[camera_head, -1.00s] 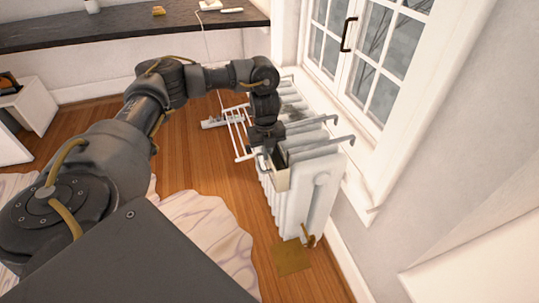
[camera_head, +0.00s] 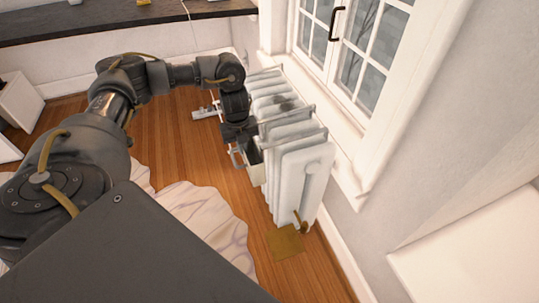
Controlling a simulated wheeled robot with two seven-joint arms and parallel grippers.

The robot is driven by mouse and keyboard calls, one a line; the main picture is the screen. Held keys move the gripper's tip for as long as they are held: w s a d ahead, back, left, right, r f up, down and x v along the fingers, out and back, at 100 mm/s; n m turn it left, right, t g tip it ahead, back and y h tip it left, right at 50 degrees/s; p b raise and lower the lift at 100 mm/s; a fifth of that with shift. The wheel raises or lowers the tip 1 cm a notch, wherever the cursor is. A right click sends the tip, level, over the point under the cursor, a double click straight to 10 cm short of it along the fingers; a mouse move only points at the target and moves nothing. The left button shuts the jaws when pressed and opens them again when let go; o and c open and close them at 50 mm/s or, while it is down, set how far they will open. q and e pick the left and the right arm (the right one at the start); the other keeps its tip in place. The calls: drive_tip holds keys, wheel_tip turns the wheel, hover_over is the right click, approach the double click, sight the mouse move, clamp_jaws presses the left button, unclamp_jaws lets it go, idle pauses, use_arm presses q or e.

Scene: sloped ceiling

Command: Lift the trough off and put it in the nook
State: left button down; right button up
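The trough (camera_head: 257,174) looks like a small cream box with a dark open top. It is at the left side of the white radiator (camera_head: 303,185), near its front end. My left gripper (camera_head: 243,148) points down at the trough's upper left part. Its fingertips are dark and partly hidden, so I cannot tell whether they are closed on the trough. A pale curved bar shows beside the fingers. I cannot tell whether the trough touches the radiator. My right gripper is not in view. I cannot make out for certain which place is the nook.
Grey rails with bent ends lie across the radiator, below a window (camera_head: 352,50). A dark counter (camera_head: 110,22) runs along the back. A white open unit (camera_head: 22,102) stands at the left. A crumpled pale cloth (camera_head: 205,215) covers floor in front; wood floor lies beyond.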

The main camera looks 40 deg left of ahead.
use_arm(q)
drive_tip(key=s+a+p, duration=0.2)
drive_tip(key=s+a, duration=0.2)
drive_tip(key=s, duration=0.2)
drive_tip(key=shift+s+a+r+p, duration=0.35)
drive_tip(key=shift+s, duration=0.05)
idle(0.4)
drive_tip(key=s+a, duration=0.8)
drive_tip(key=s, duration=0.3)
drive_tip(key=shift+s, duration=0.3)
idle(0.6)
